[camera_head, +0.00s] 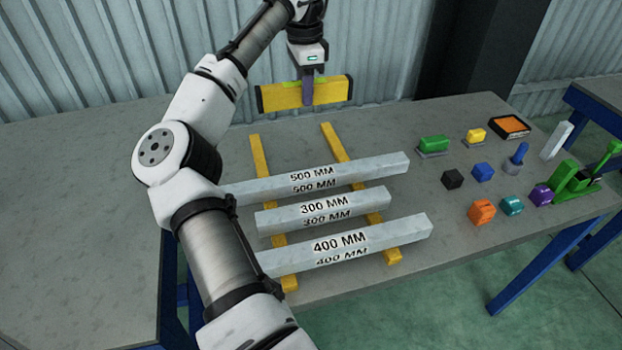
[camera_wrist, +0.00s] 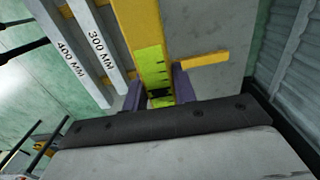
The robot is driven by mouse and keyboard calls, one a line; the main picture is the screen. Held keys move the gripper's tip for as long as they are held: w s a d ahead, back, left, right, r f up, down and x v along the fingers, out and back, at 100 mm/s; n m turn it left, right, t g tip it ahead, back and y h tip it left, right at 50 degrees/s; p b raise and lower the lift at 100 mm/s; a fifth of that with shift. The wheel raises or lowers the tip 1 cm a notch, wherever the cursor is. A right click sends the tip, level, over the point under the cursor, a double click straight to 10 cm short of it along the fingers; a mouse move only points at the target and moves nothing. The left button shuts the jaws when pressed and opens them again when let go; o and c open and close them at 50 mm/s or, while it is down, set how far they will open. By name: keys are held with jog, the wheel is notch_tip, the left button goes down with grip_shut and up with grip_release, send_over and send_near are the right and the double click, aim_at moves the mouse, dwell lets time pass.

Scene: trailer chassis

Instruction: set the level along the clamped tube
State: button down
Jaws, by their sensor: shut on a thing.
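My gripper (camera_head: 307,98) is shut on a yellow level (camera_head: 332,91) with black end caps, held above the back of the bench. In the wrist view the level (camera_wrist: 152,66) lies between the purple fingers, with a green-yellow strip along it. Three grey square tubes lie across two yellow strips: the 500 MM tube (camera_head: 360,171), the 300 MM tube (camera_head: 372,201) and the 400 MM tube (camera_head: 400,233). My arm hides some of their left ends. A green clamp (camera_head: 575,180) stands at the right edge. I cannot tell whether it grips any tube.
A pale bar (camera_head: 556,140) is near the clamp. A corrugated wall (camera_head: 110,50) is behind; the bench's left is bare.

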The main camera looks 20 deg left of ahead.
notch_tip(320, 180, down, 20)
jog(key=shift+r+p, duration=0.2)
jog(key=shift+p, duration=0.55)
jog(key=c, duration=1.4)
grip_release()
jog(key=shift+f, duration=0.1)
